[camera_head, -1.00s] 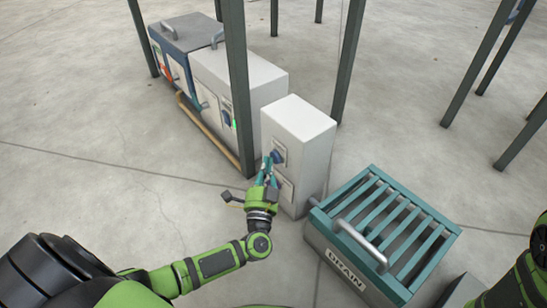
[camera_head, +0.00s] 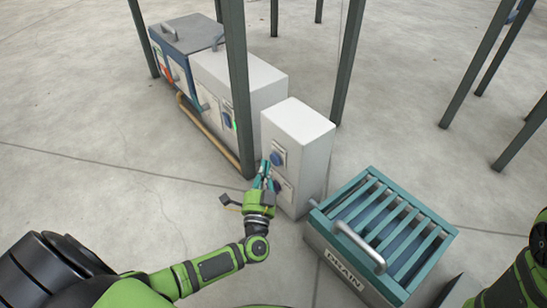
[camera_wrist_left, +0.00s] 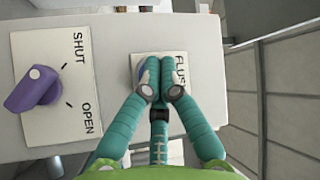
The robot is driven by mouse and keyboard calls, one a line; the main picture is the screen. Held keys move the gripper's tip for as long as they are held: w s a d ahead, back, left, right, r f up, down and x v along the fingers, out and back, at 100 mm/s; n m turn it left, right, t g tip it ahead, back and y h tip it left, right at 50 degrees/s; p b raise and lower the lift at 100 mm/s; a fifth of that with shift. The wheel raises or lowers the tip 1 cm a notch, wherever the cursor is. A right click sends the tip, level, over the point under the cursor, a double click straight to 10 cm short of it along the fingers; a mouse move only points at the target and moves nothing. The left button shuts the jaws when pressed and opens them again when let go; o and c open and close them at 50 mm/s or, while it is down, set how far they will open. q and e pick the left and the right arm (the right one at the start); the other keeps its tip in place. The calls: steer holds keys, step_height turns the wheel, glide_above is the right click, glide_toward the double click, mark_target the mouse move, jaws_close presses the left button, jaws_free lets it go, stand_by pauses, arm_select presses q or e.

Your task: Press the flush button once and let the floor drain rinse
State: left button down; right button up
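A white box (camera_head: 310,150) stands on the floor with two plates on its front side. In the left wrist view, the FLUSH plate (camera_wrist_left: 181,66) is behind my fingertips, which hide most of its button; a bluish edge shows beside them. The other plate has a purple SHUT/OPEN knob (camera_wrist_left: 33,89). My left gripper (camera_head: 265,173), also in the left wrist view (camera_wrist_left: 160,94), has its teal fingers shut and empty in front of the FLUSH plate. I cannot tell whether they touch the button. The drain (camera_head: 352,267) has a teal slatted top; I see no water on it.
A larger white cabinet (camera_head: 250,75) and a grey-blue one (camera_head: 185,38) stand behind, with a tan pipe (camera_head: 205,128) along their foot. A dark post (camera_head: 238,80) rises close to the box. Floor to the left is clear.

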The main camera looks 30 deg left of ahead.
arm_select(q)
steer(key=shift+s, duration=0.15)
steer(key=shift+s+a+p, duration=0.35)
steer(key=shift+s+p, duration=0.2)
steer(key=shift+s, duration=0.2)
steer(key=shift+s+a+p, duration=0.35)
steer(key=shift+s+p, duration=0.15)
steer(key=shift+s, duration=0.3)
steer(key=shift+s+a+p, duration=0.35)
steer(key=shift+s+p, duration=0.2)
steer(key=shift+s, duration=0.2)
